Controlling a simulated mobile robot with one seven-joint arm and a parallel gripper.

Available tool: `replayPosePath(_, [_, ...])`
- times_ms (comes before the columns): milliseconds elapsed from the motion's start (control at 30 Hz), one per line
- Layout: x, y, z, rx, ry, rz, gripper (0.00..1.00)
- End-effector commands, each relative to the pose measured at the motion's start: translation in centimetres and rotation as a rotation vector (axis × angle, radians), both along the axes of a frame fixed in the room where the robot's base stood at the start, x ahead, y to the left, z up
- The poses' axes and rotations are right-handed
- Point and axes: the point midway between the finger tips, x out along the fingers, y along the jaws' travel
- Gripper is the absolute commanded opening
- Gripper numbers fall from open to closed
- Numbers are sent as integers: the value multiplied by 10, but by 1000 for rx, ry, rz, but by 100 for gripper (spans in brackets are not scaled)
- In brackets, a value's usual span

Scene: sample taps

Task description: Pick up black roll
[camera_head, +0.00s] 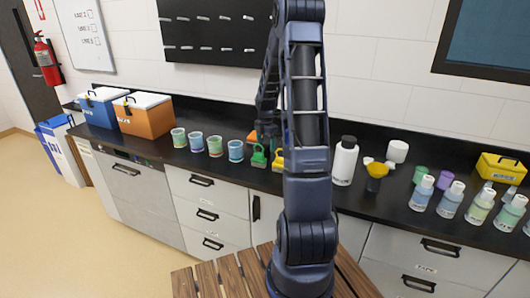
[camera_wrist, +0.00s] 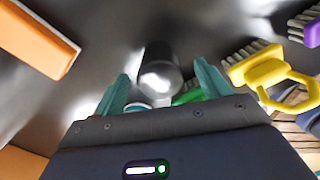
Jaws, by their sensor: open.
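A dark cylinder (camera_wrist: 157,60), which looks like the black roll, lies on the black counter in the wrist view. Its near end is shiny and bright. My gripper (camera_wrist: 162,76) is open, with one teal finger on each side of the cylinder's near end in the picture. I cannot tell how far the fingertips are above or short of it. In the head view my arm hides the roll and most of my gripper.
A yellow brush (camera_wrist: 262,72) is close right of my gripper, with a purple brush (camera_wrist: 312,30) beyond. A green object (camera_wrist: 188,94) shows between the fingers. An orange block (camera_wrist: 38,38) is at left. Cups (camera_head: 236,151) and a white bottle (camera_head: 344,162) stand along the counter (camera_head: 400,205).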

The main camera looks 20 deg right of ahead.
Motion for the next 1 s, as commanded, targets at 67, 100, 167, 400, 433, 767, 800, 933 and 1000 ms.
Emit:
replayPosePath(67, [-1, 3, -11, 1, 3, 1, 76])
replayPosePath(100, [-1, 4, -17, 1, 4, 2, 76])
replayPosePath(167, [-1, 5, -25, 0, 3, 1, 76])
replayPosePath(400, [-1, 4, -41, 0, 0, 0, 76])
replayPosePath(433, [-1, 4, -41, 0, 0, 0, 76])
replayPosePath(767, [-1, 4, -40, 0, 0, 0, 31])
replayPosePath(800, [-1, 4, -40, 0, 0, 0, 25])
replayPosePath(933, [-1, 4, -40, 0, 0, 0, 25])
replayPosePath(1000, [-1, 4, -40, 0, 0, 0, 25])
